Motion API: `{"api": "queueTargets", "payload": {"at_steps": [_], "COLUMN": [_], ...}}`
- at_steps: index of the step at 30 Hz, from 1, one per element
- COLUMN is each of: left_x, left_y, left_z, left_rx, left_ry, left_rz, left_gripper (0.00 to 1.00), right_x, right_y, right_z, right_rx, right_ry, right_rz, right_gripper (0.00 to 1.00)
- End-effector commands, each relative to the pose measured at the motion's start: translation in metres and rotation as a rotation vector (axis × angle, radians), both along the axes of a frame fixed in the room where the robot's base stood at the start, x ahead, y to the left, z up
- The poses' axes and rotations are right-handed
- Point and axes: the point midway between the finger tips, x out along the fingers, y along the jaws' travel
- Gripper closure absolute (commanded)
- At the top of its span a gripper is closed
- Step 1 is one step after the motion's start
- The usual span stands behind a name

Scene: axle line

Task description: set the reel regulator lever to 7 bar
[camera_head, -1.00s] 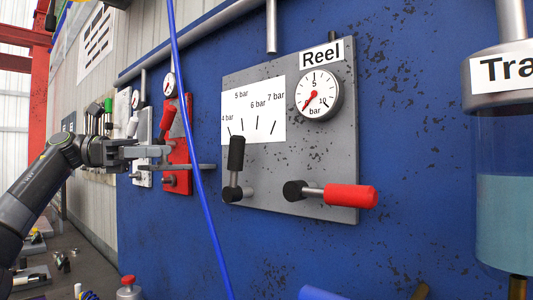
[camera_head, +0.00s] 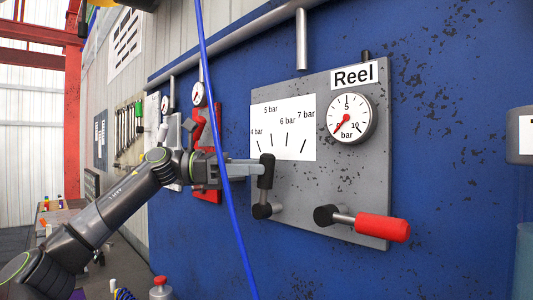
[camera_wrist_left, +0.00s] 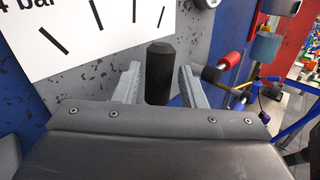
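The Reel panel (camera_head: 300,213) is a grey plate on the blue wall. Its regulator lever has a black grip (camera_head: 267,171) that points up, near the lower left of the white scale card (camera_head: 283,133) marked 4 to 7 bar. My left gripper (camera_head: 257,169) is at this lever. In the left wrist view the black grip (camera_wrist_left: 159,72) stands between the two open fingers, with gaps visible on both sides. The gauge (camera_head: 350,118) has its red needle low on the left, near 0. My right gripper is not in view.
A second lever with a red handle (camera_head: 382,227) sticks out to the right on the same panel. A blue hose (camera_head: 222,150) hangs in front of my left gripper. A red panel (camera_head: 207,150) with another gauge (camera_head: 199,94) is further left.

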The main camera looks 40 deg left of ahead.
Motion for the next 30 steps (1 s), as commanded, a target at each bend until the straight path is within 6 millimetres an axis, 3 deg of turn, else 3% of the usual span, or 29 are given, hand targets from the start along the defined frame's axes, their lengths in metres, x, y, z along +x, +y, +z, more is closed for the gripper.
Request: {"api": "queueTargets", "payload": {"at_steps": [1,6,20,30], "left_x": [0.004,0.015,0.021,0.02], "left_y": [-0.006,-0.017,-0.024,-0.024], "left_z": [0.004,0.003,0.0,0.0], "left_rx": [0.0,-0.002,0.0,0.0], "left_ry": [0.002,0.002,0.0,0.0], "left_rz": [-0.004,-0.001,0.001,0.001], "left_gripper": [0.63,0.63,0.63,1.0], "right_x": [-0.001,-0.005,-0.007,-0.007], "right_y": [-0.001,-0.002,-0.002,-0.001], "right_z": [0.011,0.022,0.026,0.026], "right_rx": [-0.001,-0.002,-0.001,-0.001], "right_ry": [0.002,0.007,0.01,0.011], "right_rz": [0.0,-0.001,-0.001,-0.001], "right_gripper": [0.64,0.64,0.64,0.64]}}
